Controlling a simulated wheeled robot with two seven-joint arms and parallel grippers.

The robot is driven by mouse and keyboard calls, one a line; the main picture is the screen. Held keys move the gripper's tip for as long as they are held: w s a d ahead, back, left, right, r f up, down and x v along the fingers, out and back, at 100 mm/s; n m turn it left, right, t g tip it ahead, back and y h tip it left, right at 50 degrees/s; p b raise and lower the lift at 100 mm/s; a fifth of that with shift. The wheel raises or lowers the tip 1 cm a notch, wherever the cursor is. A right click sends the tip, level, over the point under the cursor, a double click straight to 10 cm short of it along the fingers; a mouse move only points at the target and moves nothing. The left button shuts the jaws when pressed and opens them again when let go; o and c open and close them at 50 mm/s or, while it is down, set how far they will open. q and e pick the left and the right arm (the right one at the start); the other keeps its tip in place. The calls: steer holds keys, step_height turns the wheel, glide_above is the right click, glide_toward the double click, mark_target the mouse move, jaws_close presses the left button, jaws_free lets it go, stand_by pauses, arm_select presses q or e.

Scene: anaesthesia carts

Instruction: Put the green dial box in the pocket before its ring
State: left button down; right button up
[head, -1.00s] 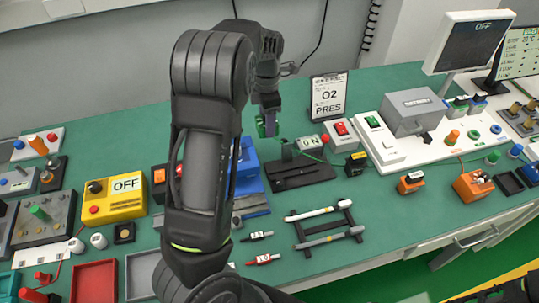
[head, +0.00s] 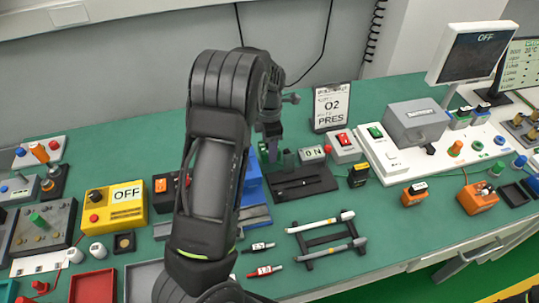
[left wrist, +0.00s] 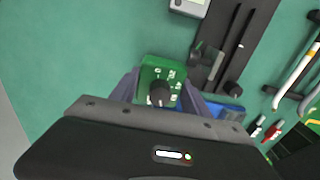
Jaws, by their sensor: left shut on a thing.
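My left gripper (head: 271,152) is shut on the green dial box (left wrist: 162,84). In the left wrist view the box has a dark round knob and white marks on its face, and sits between the two fingers. In the head view only a little green shows at the fingertips, beside the black slotted stand (head: 300,184). Whether the box touches the table I cannot tell. A dark square pocket (head: 514,195) is at the right edge.
The "O2 PRES" sign (head: 332,107) and "ON" box (head: 312,153) stand close to the left gripper. A rack with two pens (head: 325,238) lies in front. A black box (head: 358,175) and an orange box (head: 478,197) are to the right.

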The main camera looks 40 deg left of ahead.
arm_select(q)
step_height(320, 180, down, 4)
steer(key=shift+r+b, duration=0.25)
steer(key=shift+b, duration=0.75)
steer(key=shift+r, duration=0.1)
steer(key=c, duration=0.5)
jaws_free()
steer(key=shift+f, duration=0.2)
steer(key=shift+d, duration=0.1)
step_height(320, 180, up, 6)
steer(key=p, duration=0.4)
steer(key=shift+f, duration=0.2)
step_height(320, 180, up, 7)
steer(key=shift+f+b, duration=0.1)
steer(key=shift+b, duration=0.2)
